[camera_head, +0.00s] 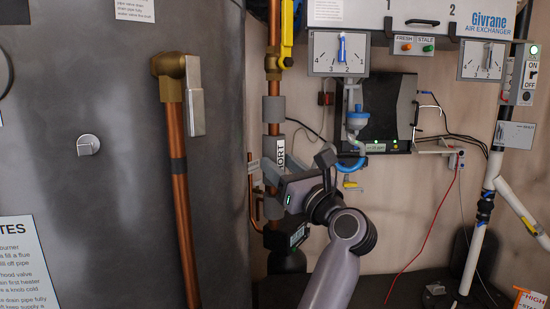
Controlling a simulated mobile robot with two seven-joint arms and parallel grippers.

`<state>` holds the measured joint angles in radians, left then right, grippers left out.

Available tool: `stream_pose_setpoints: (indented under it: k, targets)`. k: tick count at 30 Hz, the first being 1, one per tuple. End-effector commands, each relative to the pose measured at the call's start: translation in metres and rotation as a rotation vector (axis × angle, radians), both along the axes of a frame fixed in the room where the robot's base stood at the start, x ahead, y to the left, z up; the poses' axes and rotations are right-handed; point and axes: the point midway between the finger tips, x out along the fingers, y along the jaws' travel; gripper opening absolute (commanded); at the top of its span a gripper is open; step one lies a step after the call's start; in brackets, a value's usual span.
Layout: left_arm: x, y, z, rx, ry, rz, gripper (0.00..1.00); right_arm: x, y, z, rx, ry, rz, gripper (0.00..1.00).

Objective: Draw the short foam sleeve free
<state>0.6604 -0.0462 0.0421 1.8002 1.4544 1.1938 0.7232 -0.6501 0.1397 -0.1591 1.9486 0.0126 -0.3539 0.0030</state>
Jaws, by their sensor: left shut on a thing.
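Grey foam sleeves sit around the upright copper pipe (273,86) right of the tank. The upper one (273,109) is short. A middle grey sleeve (268,149) carries a "HOT" label (281,153), and another short grey piece (273,208) is lower down. My left gripper (271,176) reaches in from the lower right, shut on a grey foam sleeve at the lower end of the labelled section. Its body hides part of the pipe and the exact grip. My right gripper is not in view.
A large grey tank (120,200) with a thick copper pipe (183,220) fills the left. Right of my arm are a black box (389,108), wall dials (338,54), a red wire (433,232) and white piping (485,205). A dark gauge (299,236) sits low beside the pipe.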

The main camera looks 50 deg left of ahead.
Motion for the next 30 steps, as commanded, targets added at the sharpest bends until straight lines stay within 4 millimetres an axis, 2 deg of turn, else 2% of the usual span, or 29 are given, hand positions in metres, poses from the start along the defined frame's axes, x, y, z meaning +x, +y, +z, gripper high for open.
stream_pose_setpoints:
  k: [30]
  targets:
    - [-0.005, -0.03, 0.0, 0.0, -0.001, 0.0, 0.09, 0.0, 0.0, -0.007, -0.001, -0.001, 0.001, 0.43]
